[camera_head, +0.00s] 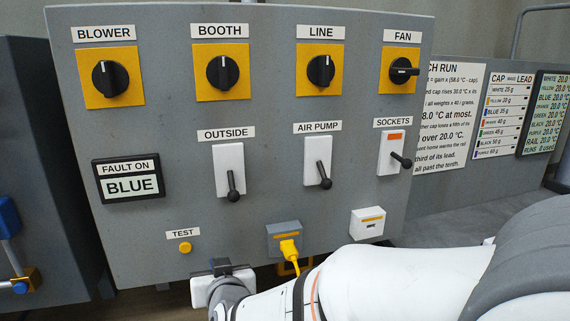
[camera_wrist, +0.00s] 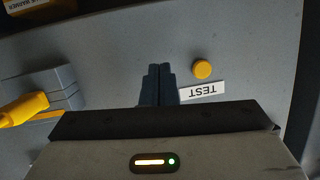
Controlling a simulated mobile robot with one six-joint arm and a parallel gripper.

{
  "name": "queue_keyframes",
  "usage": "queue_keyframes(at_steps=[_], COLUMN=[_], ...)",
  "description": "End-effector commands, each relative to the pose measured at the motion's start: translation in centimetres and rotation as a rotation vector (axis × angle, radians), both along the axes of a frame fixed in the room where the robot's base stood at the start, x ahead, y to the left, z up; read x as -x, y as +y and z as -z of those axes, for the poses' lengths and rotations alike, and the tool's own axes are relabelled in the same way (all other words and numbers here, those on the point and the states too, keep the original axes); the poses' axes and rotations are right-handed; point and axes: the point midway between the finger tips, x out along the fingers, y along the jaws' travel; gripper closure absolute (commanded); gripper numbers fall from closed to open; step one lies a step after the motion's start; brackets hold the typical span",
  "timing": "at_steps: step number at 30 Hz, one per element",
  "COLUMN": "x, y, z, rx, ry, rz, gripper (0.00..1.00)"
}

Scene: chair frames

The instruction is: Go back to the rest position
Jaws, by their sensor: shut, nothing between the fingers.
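My gripper (camera_head: 221,266) is low in front of the grey control panel (camera_head: 300,110), just below the TEST label and its yellow button. In the wrist view, my gripper (camera_wrist: 158,70) has its dark fingers together with nothing between them. The yellow TEST button (camera_wrist: 202,69) lies beside the fingertips, a little to their right. The button also shows in the head view (camera_head: 185,248). Whether the fingertips touch the panel, I cannot tell. My white arm comes in from the right and hides the panel's lower right part.
A yellow plug (camera_head: 289,250) sits in the grey socket (camera_head: 275,228) near my arm. A white socket box (camera_head: 367,223) is further right. Dark levers stick out under OUTSIDE (camera_head: 233,187), AIR PUMP (camera_head: 325,175) and SOCKETS (camera_head: 402,160). The fault display (camera_head: 129,182) reads BLUE.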

Motion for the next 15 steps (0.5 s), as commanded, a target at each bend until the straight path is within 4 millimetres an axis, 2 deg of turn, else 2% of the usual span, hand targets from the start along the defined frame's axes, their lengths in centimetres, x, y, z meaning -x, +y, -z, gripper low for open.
queue_keyframes(at_steps=[1,3,8,11,15], x=[-0.5,-0.5,1.0,2.9,6.9], y=[-2.1,-4.5,-10.7,-15.1,-21.5], z=[0.0,0.5,1.9,2.8,4.0], rx=[0.006,0.025,0.087,0.135,0.202], ry=[0.055,0.143,0.353,0.491,0.695], rz=[-0.001,-0.012,-0.004,0.029,0.11], gripper=[1.0,1.0,1.0,1.0,1.0])
